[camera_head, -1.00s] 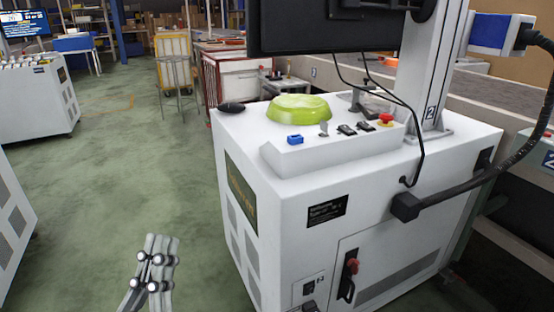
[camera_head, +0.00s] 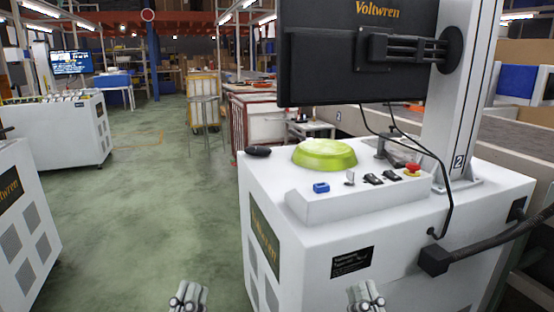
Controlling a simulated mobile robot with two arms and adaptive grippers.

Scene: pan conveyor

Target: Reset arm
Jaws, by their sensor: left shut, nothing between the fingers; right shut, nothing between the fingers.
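My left gripper (camera_head: 188,296) shows at the bottom edge, left of centre, above the green floor. It is shut and empty. My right gripper (camera_head: 366,296) shows at the bottom edge, right of centre, in front of the white machine cabinet (camera_head: 318,235). It is also shut and empty. Both point upward in the picture and stand apart from each other. Only the finger ends show; the rest of both arms is below the frame.
A cable (camera_head: 490,243) runs at right. Open floor (camera_head: 150,200) lies left, with another white cabinet (camera_head: 18,215) beyond.

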